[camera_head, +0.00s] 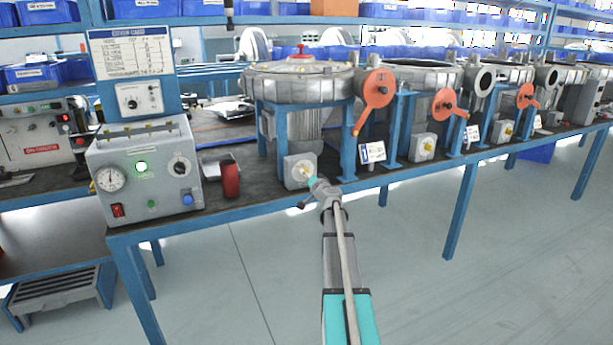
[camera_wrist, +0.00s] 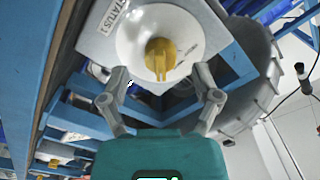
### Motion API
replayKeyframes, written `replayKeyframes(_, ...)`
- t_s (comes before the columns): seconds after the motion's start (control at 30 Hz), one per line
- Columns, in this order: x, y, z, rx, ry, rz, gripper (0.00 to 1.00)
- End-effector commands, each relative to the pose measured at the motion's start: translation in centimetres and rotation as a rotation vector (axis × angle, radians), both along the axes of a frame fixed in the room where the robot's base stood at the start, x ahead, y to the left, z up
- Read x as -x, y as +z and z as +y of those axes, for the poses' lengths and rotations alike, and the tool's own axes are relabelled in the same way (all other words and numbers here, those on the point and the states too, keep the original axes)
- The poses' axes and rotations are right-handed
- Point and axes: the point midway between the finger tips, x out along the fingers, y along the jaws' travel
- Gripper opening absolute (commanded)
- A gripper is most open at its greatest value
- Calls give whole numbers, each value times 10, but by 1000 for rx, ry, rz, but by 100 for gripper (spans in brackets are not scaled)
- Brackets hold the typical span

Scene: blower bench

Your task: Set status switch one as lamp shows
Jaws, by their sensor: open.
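The first status switch (camera_head: 299,171) is a grey box with a yellow knob, mounted under the nearest blower at the bench front. In the wrist view its yellow knob (camera_wrist: 159,57) sits on a round white dial, beside a plate lettered "STATUS". My gripper (camera_head: 313,187) is at the switch; in the wrist view its open fingers (camera_wrist: 161,76) stand on either side below the knob, with a gap to it. Knob marks are too small to read.
More blowers with orange handles (camera_head: 375,89) and similar yellow-knob boxes (camera_head: 423,146) stand along the bench to the right. The floor before the bench is clear.

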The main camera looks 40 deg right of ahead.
Motion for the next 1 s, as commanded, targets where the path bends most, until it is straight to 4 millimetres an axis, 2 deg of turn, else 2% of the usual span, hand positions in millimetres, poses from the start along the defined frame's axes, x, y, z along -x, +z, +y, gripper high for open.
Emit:
replayKeyframes(0.3,52,0,13,0,-1,0,81)
replayKeyframes(0.53,82,0,21,0,0,0,81)
replayKeyframes(0.73,96,0,23,0,-1,1,81)
replayKeyframes(1.0,97,0,23,0,0,0,81)
